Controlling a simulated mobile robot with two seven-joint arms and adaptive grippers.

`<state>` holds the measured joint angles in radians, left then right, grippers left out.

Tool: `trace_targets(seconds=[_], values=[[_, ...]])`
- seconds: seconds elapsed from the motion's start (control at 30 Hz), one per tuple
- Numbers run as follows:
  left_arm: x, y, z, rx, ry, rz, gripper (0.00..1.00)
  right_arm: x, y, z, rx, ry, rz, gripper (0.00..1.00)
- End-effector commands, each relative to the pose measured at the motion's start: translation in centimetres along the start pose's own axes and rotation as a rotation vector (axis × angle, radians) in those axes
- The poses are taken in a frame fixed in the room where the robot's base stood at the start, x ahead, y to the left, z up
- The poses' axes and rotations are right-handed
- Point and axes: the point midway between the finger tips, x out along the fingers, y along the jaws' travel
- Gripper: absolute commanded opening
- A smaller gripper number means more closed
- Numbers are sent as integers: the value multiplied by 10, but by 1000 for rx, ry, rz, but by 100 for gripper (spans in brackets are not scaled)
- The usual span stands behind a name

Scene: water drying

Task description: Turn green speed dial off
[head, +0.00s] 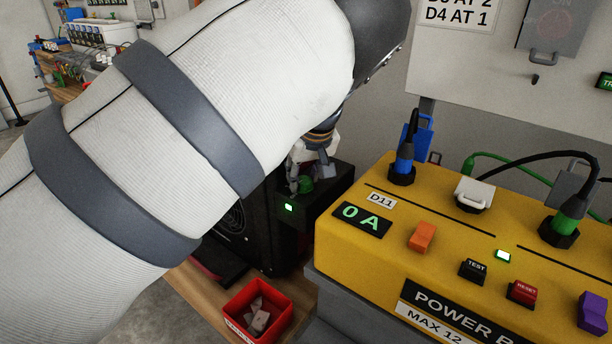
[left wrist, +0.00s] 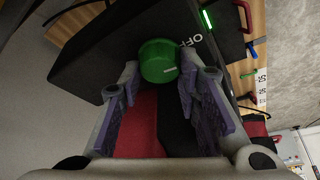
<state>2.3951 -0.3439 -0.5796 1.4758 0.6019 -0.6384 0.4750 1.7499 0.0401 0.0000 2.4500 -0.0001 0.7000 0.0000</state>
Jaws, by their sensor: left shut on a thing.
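The green speed dial (left wrist: 159,60) sits on a black box (left wrist: 110,50) in the left wrist view. A white mark on the dial points to the right, and the word OFF is printed on the box just up and right of it. My left gripper (left wrist: 158,80) has its fingers on either side of the dial and is shut on it. In the head view, the dial (head: 306,185) shows small below my left gripper (head: 304,170), partly hidden by it. A green light (head: 288,207) glows on the box's front. My right gripper is not in view.
A yellow power box (head: 345,262) with a 0 A display, buttons and plugs stands close on the right. A red bin (head: 240,302) with grey pieces sits on the wooden bench below. My left arm covers much of the head view's left side.

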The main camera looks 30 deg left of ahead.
Motion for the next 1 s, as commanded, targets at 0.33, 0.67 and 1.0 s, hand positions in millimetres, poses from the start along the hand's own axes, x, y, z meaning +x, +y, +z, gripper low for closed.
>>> trace_targets(seconds=[0.33,0.67,1.0], values=[[1,0,1,-99,-2,-42,3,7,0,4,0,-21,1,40],[0,0,1,-115,-2,-47,3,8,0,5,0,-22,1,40],[0,0,1,-114,-2,-46,39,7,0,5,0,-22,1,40]])
